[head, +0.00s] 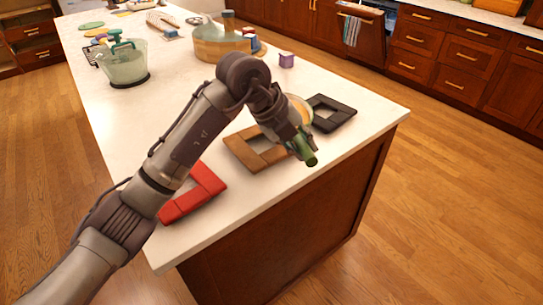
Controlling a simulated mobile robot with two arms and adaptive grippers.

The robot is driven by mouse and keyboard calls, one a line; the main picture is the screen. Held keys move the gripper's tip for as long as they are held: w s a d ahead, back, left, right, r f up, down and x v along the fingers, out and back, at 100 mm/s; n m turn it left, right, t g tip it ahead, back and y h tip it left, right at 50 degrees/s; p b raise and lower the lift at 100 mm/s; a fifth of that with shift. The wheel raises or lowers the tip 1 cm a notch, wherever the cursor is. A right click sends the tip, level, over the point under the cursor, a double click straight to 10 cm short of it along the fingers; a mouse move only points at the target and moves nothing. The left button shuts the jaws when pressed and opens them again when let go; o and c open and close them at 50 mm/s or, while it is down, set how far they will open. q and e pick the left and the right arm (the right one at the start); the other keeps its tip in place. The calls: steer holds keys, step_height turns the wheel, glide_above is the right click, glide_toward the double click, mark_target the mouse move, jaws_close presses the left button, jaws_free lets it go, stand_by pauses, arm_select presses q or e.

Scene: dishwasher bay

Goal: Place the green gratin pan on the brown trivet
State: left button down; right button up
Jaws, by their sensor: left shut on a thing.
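My left gripper (300,147) is shut on the green handle of the gratin pan (309,158) near the island's right front edge. Most of the pan is hidden behind the gripper and wrist. A pale round part, seemingly its inside, shows behind the wrist, between the brown and black trivets. The brown trivet (238,149) is a square open frame lying flat on the counter, with its right part hidden by my gripper. I cannot tell whether the pan touches it. My right gripper is not in view.
A red trivet (207,181) lies to the left, partly behind my arm, and a black trivet (341,112) to the right. The counter's middle is mostly clear.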

arm_select(q)
steer(key=w+a+f, duration=0.1)
steer(key=a+f, duration=0.1)
steer(key=w+a+f+p, duration=0.1)
steer(key=a+f, duration=0.1)
steer(key=w+a+f+p, duration=0.1)
steer(key=f, duration=0.2)
steer(key=shift+w+a, duration=0.25)
steer(key=shift+a, duration=0.15)
steer(key=shift+f, duration=0.45)
steer(key=c, duration=1)
jaws_free()
steer(key=shift+f, duration=0.1)
steer(key=b+v, duration=0.1)
steer(key=v, duration=1.1)
